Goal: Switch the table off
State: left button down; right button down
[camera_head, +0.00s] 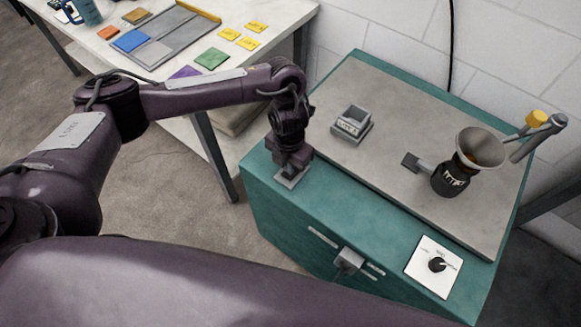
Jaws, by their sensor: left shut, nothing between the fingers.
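The teal table (268,205) with a grey top plate (400,118) stands right of the middle. A black rotary knob (437,265) sits on a white labelled plate (424,277) at its front right corner. The labels are too small to read. A grey block-like fitting (348,262) with two pale strips is on its front side. My left gripper (291,179) is shut and empty, pointing down at the table's left front corner, well left of the knob. I cannot tell whether it touches the surface. My right gripper is not in view.
A small grey labelled box (353,122) stands on the top plate. A funnel (481,148) sits over a dark labelled jar (450,180), beside a post with a yellow part (536,117). A white table (155,28) with coloured cards stands at the back left.

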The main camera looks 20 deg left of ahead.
pick_arm(q)
notch_tip(320, 180, up, 6)
jog(key=p, duration=0.4)
jog(key=shift+r, duration=0.1)
dwell(0.5)
